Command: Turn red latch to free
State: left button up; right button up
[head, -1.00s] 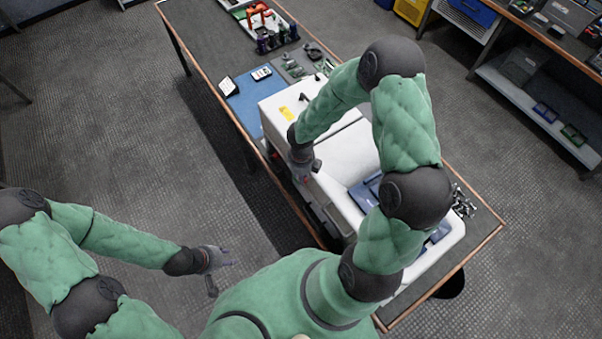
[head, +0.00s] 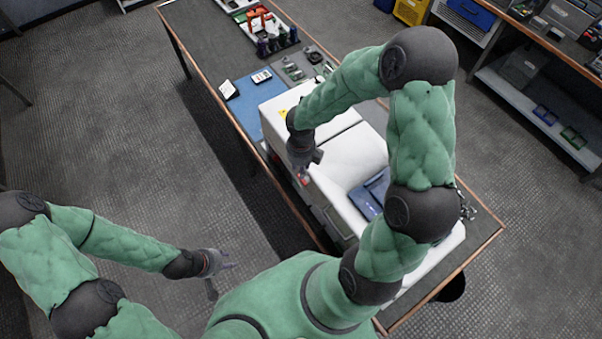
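The white capacitor bank cabinet (head: 345,153) stands on the long table. A small red part (head: 303,179), which looks like the red latch, shows on its near left side, just below my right gripper (head: 308,165). The gripper partly covers this spot, and I cannot tell whether it touches the red part or which way the latch is turned. My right gripper's fingers are too small and hidden to tell if they are open. My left gripper (head: 222,278) hangs with its fingers apart, empty, over the floor left of the table.
A blue mat (head: 250,115) with a phone-like device (head: 262,76) lies beyond the cabinet. A tray (head: 262,30) with red and dark parts stands at the table's far end. Metal parts lie by the right edge. The floor left of the table is clear.

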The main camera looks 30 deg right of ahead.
notch_tip(320, 180, up, 5)
jog(key=shift+f, duration=0.1)
dwell(0.7)
jog(key=s+a+f+n+y, duration=0.1)
jog(key=s+a+f+n, duration=0.3)
jog(key=f+n, duration=0.5)
jog(key=s+a+f+n+y, duration=0.2)
jog(key=s+a+f+n, duration=0.25)
jog(key=n, duration=0.75)
jog(key=s+a+f+n+y, duration=0.1)
jog(key=s+a+f+n, duration=0.3)
jog(key=f+n, duration=0.55)
notch_tip(320, 180, down, 21)
jog(key=w+a+n+b, duration=0.1)
jog(key=n+b, duration=0.1)
jog(key=b, duration=2.2)
jog(key=shift+w+a, duration=0.4)
